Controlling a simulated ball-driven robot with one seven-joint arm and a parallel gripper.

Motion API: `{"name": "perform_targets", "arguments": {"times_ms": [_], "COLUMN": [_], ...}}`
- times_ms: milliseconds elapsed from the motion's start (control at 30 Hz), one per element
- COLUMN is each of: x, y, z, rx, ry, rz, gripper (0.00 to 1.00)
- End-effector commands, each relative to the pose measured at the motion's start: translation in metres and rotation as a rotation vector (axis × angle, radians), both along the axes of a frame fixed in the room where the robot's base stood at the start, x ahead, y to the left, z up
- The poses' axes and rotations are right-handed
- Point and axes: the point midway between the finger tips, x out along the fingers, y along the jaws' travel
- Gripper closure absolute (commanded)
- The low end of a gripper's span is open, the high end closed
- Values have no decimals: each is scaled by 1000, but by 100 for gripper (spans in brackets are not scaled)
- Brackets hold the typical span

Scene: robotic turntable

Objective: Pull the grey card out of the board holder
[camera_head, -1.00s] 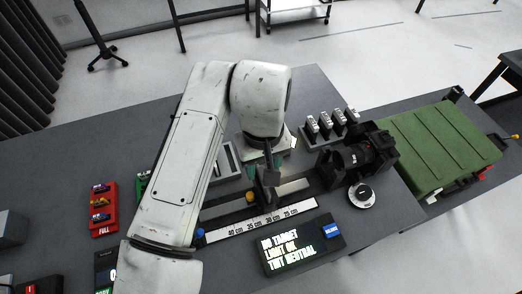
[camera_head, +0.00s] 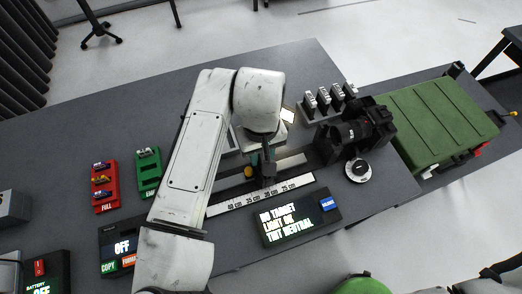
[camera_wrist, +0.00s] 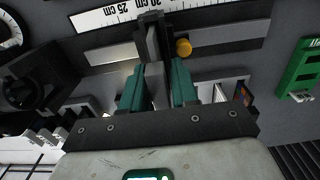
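My gripper (camera_wrist: 158,82) shows in the wrist view with two teal fingers standing apart. A grey upright piece, apparently the grey card (camera_wrist: 153,45), shows nearly edge-on in the dark board holder (camera_wrist: 143,22), just beyond the fingertips. Grey also shows in the gap between the fingers; I cannot tell whether they touch it. In the head view, my gripper (camera_head: 256,158) points down at the dark holder (camera_head: 267,172) on the rail. My arm and fingers hide most of the card there.
A ruler strip (camera_head: 238,202) runs along the rail, with a yellow knob (camera_head: 249,172) by the holder. A black camera (camera_head: 352,132) stands to the right, beside a round dial (camera_head: 358,170). A display box (camera_head: 300,216) lies in front. A green tray (camera_head: 148,172) sits left.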

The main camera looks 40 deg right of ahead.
Motion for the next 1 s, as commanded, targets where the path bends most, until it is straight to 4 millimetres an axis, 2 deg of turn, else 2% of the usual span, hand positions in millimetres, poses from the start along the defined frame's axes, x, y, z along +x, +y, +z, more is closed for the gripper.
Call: {"name": "perform_targets", "arguments": {"times_ms": [33, 300, 567, 1000], "x": [0, 0, 0, 0], "y": [0, 0, 0, 0], "z": [0, 0, 3, 19], "rx": [0, 0, 0, 0], "ry": [0, 0, 0, 0], "rz": [0, 0, 0, 0], "gripper": [76, 100, 100, 100]}}
